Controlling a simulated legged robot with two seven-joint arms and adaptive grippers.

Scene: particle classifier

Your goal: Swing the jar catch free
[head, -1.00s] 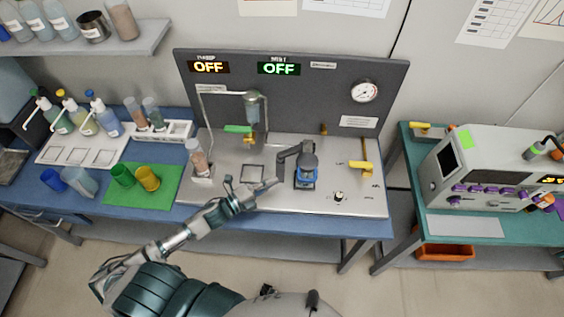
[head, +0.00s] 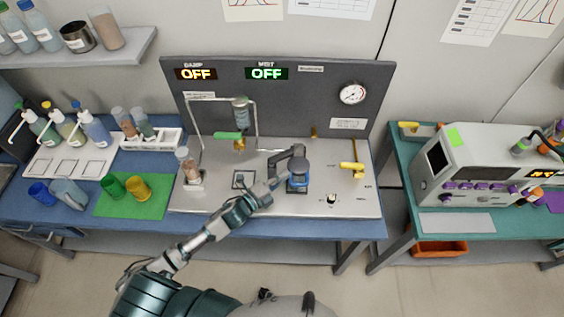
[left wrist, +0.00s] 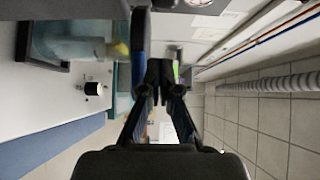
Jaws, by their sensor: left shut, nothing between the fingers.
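A jar (head: 298,182) with a blue body and a grey top stands on the pale panel deck. A dark grey arm-like catch (head: 282,160) reaches over it from its left. My left gripper (head: 281,178) is shut and empty, just left of the jar and below the catch. I cannot tell whether it touches either. In the left wrist view the closed fingers (left wrist: 160,70) point away from the camera, and a dark and blue shape (left wrist: 138,50) close beside them looks like part of the jar. My right gripper is out of view.
A black knob (head: 332,199) and a yellow-handled valve (head: 351,169) lie to the jar's right. A tube (head: 188,165) in a holder and a metal frame (head: 196,125) stand to the left. Yellow and green cups (head: 138,187) sit on a green mat.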

